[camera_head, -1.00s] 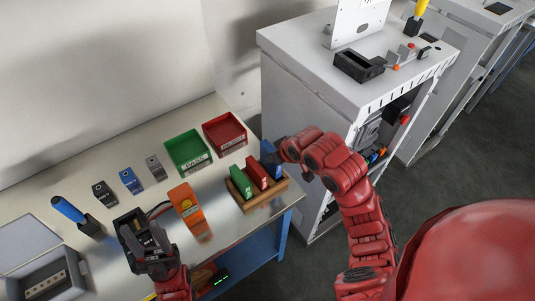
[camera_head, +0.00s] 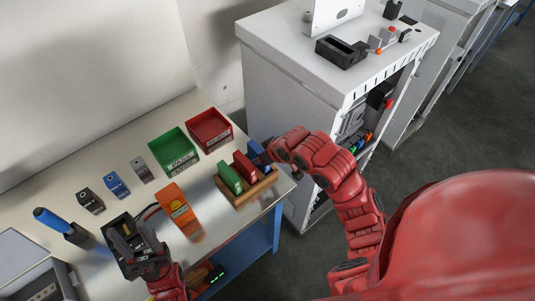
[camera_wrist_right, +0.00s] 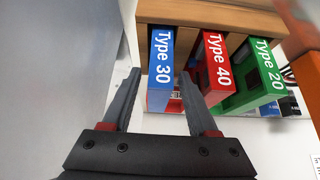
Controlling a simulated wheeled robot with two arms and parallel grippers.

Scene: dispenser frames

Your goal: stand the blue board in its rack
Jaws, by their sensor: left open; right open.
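The blue board (camera_head: 258,152) stands in the wooden rack (camera_head: 249,194), at the end beyond the red board (camera_head: 246,167) and the green board (camera_head: 229,178). In the right wrist view the blue board (camera_wrist_right: 161,42) reads "Type 30" and lines up beside the red and green boards. My right gripper (camera_wrist_right: 160,74) is open, with one finger on each side of the blue board; I see gaps beside it. In the head view this gripper is mostly hidden behind its own wrist. My left gripper (camera_head: 130,238) is open over the table's front left.
A green tray (camera_head: 172,147) and a red tray (camera_head: 209,130) stand behind the rack. An orange device (camera_head: 176,207) lies left of it. A white cabinet (camera_head: 290,100) stands close on the right. Small blocks and a blue-handled tool (camera_head: 62,225) are at left.

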